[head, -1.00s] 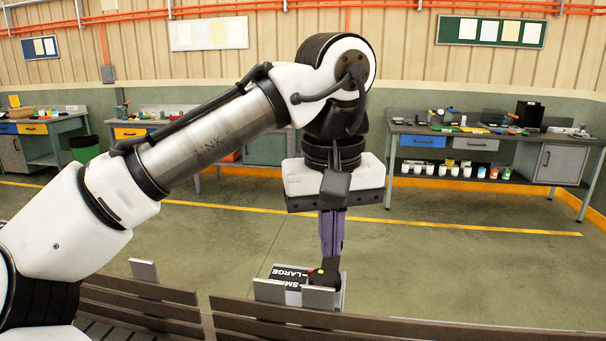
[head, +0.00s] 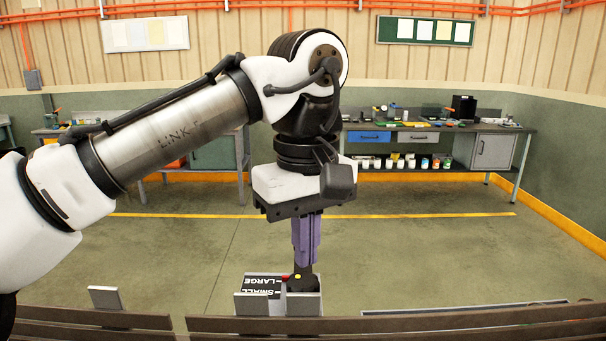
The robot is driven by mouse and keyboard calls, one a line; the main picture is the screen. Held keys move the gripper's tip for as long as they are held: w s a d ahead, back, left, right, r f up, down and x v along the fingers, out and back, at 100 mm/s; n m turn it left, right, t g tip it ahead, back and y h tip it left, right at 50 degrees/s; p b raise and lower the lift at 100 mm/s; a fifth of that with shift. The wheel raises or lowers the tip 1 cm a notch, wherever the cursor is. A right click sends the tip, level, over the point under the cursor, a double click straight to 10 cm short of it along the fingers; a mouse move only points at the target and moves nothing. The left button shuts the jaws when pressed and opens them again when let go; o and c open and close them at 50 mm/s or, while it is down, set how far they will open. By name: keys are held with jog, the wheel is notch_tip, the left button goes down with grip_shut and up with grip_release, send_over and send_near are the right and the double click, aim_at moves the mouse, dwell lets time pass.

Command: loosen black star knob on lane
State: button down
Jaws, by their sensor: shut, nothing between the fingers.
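The black star knob (head: 301,284) sits low in the head view, on a grey bracket (head: 250,304) beside a black label plate reading SMALL and LARGE (head: 263,284). A small yellow mark shows on the knob and a red mark beside it. My gripper (head: 303,270) points straight down just above the knob, its purple fingers together with nothing between them. The fingertips are close over the knob; I cannot tell whether they touch it. The bracket's grey front plates hide the knob's lower part.
Dark rails (head: 420,324) of the lane run across the bottom of the view, with a small grey upright plate (head: 105,298) at left. A workbench (head: 440,128) with bins and jars stands far back against the wall. The floor between is clear.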

aim_at(306, 288)
jog(key=shift+f+b, duration=2.15)
jog(key=shift+f, duration=1.3)
jog(key=shift+w+r, duration=0.1)
jog(key=shift+w, duration=0.15)
jog(key=shift+w+d+p, duration=0.3)
jog(key=shift+d+p, duration=0.5)
jog(key=shift+p, duration=0.55)
jog(key=shift+s+d+r+p, duration=0.1)
jog(key=shift+d+r+p, duration=0.1)
jog(key=shift+d+p, duration=0.4)
jog(key=shift+s+a, duration=0.1)
jog(key=shift+a, duration=0.05)
